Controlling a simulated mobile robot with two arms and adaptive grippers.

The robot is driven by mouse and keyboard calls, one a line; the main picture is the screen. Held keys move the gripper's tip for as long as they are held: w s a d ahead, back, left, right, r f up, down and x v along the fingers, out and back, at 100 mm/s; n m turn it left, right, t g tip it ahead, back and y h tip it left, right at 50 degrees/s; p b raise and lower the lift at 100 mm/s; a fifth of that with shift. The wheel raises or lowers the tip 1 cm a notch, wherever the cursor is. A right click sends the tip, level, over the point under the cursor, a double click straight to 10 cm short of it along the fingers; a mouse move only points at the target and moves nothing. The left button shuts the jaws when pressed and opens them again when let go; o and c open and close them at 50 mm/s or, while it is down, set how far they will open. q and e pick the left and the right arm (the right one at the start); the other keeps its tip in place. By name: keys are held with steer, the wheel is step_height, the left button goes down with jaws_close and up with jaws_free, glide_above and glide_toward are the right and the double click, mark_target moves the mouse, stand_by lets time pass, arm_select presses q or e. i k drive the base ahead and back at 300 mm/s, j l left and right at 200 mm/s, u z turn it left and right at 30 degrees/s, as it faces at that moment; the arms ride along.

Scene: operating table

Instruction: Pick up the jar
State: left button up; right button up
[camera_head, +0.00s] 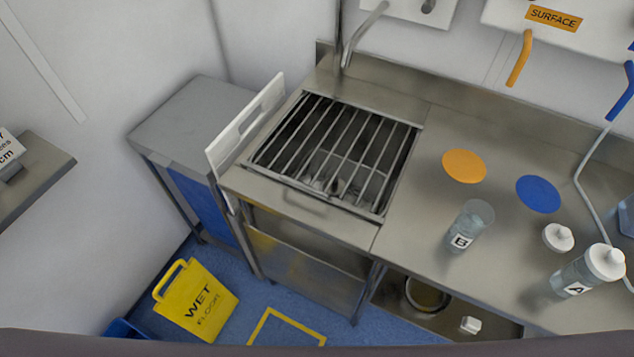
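Two clear jars stand upright on the steel counter. The jar marked B (468,228) has no lid on and stands in front of the orange disc. The jar marked A (582,273) has a white lid on and stands near the right edge of the view. A loose white lid (558,238) lies on the counter between them. I cannot tell which jar the task means. Neither of my grippers is in view.
The steel counter (405,225) has a barred sink (335,150) at its left. An orange disc (464,166) and a blue disc (538,194) lie behind the jars. A grey tube (590,190) runs along the right. A yellow wet-floor sign (196,300) is on the floor.

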mark_target(477, 215)
steer(key=l+z, duration=0.2)
steer(key=z, duration=0.25)
steer(key=l+z, duration=0.25)
steer(key=z, duration=0.2)
steer(key=k, duration=0.05)
